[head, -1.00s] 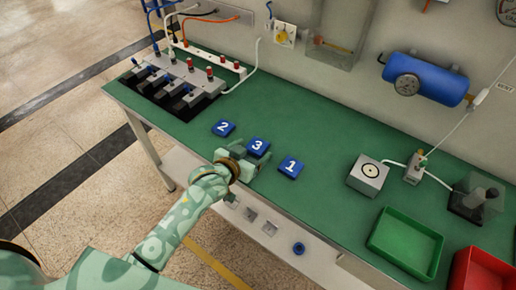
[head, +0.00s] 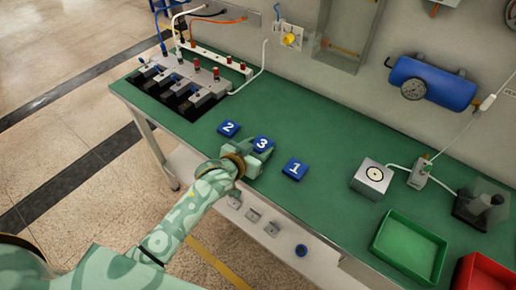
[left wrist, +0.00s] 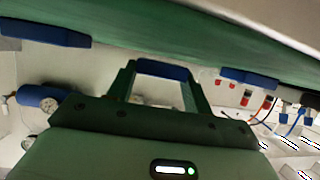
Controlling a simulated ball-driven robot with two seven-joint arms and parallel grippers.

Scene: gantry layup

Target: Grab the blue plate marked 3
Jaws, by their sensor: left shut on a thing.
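The blue plate marked 3 (head: 263,144) is at the front part of the green bench, between the plate marked 2 (head: 228,128) and the plate marked 1 (head: 295,169). My left gripper (head: 260,150) reaches it from the front and is shut on it. In the left wrist view, the blue plate marked 3 (left wrist: 162,70) sits between the two fingers of my left gripper (left wrist: 163,82). The other two plates show apart on either side there. Whether the held plate still touches the bench is hard to tell. My right gripper is not in view.
The green bench top (head: 325,146) is clear behind the plates. A grey box with a ring mark (head: 371,179), a green tray (head: 409,252) and a red tray (head: 484,275) stand to the right. A row of grey-and-black units (head: 180,85) stands at the far left.

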